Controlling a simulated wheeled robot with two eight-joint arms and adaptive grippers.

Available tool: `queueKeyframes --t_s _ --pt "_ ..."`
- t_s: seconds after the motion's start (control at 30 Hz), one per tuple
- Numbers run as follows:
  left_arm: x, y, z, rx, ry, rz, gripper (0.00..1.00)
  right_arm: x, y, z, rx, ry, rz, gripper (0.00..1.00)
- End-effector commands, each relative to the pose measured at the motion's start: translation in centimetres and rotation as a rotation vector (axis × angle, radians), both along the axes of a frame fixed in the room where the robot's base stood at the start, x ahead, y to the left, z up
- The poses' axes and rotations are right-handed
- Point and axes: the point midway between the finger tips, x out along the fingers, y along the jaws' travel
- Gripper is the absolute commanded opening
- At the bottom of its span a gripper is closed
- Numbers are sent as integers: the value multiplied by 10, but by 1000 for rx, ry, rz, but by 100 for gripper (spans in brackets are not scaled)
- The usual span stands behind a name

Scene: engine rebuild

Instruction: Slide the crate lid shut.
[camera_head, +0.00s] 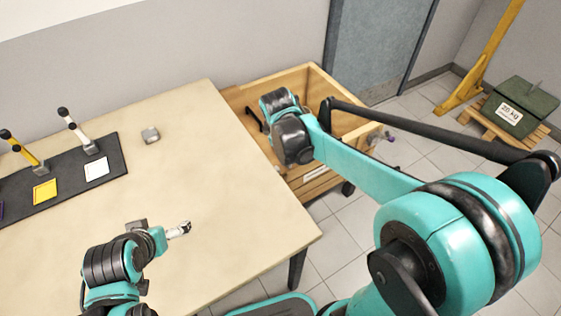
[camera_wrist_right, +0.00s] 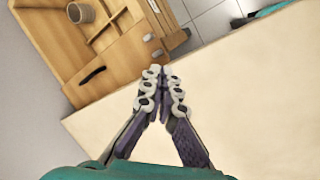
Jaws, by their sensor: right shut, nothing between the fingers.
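The wooden crate (camera_head: 312,77) stands on the floor past the table's right end, partly hidden by my right arm. Its lid (camera_head: 236,98) is a flat wooden panel over the left part, with a black handle; the right part is open. In the right wrist view the lid (camera_wrist_right: 112,68) and its dark handle (camera_wrist_right: 92,75) show at the upper left, beside the open part. My right gripper (camera_wrist_right: 163,80) is shut and empty, its tips apart from the handle; it is hidden in the head view. My left gripper (camera_head: 180,230) is over the table, its opening unclear.
A round container (camera_wrist_right: 80,13) is in the crate's open part. A green weight box (camera_head: 520,105) sits on a pallet at the far right.

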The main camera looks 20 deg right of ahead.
Motion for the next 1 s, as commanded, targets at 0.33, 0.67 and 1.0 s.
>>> queueKeyframes --t_s 0.33,0.67,1.0 --pt "0 0 8 0 0 0 100 83 6 -78 -230 249 437 0" --pt "0 0 11 0 0 0 100 112 9 -137 -329 403 676 0" --pt "0 0 -7 0 0 0 100 117 -4 -180 -335 416 697 0"
